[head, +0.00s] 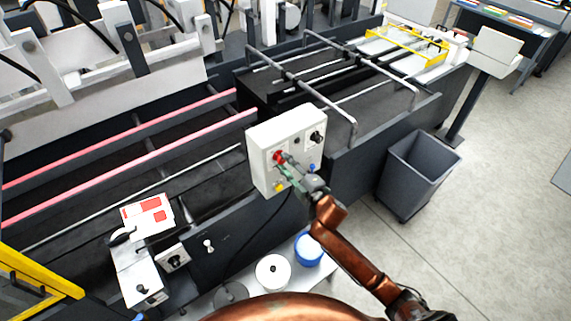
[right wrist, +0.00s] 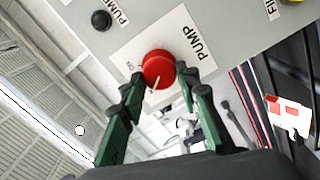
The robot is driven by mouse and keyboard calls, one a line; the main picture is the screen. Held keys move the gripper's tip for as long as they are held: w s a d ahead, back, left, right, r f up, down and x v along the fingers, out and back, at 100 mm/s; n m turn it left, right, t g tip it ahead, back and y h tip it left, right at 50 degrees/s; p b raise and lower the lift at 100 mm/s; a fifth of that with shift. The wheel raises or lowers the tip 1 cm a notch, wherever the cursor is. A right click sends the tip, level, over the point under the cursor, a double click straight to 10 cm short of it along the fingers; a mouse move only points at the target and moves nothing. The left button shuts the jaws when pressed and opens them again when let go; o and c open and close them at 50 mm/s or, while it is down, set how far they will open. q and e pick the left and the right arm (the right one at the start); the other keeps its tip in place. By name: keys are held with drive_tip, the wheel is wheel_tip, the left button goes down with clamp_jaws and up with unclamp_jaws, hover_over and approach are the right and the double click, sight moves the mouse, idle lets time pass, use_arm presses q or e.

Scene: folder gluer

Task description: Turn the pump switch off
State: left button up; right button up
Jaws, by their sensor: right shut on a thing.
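The pump switch is a red rotary knob (right wrist: 158,69) on a white label marked "PUMP" in the right wrist view. It sits on the front of a light grey control box (head: 258,160), and the red knob also shows in the head view (head: 278,156). My right gripper (right wrist: 160,82) has its two green fingers on either side of the knob and is shut on it. In the head view the right gripper (head: 284,165) reaches the box from below right and partly covers its face. A small mark beside the knob is too small to read surely. My left gripper is not in view.
A black knob (head: 316,137) and several small buttons share the box face. A grey bin (head: 418,172) stands on the floor at right. White and blue round containers (head: 309,248) stand below the box. Rails of the machine (head: 300,80) rise behind it.

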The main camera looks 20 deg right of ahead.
idle(0.3)
drive_tip(key=o, duration=1.1)
drive_tip(key=v, duration=1.2)
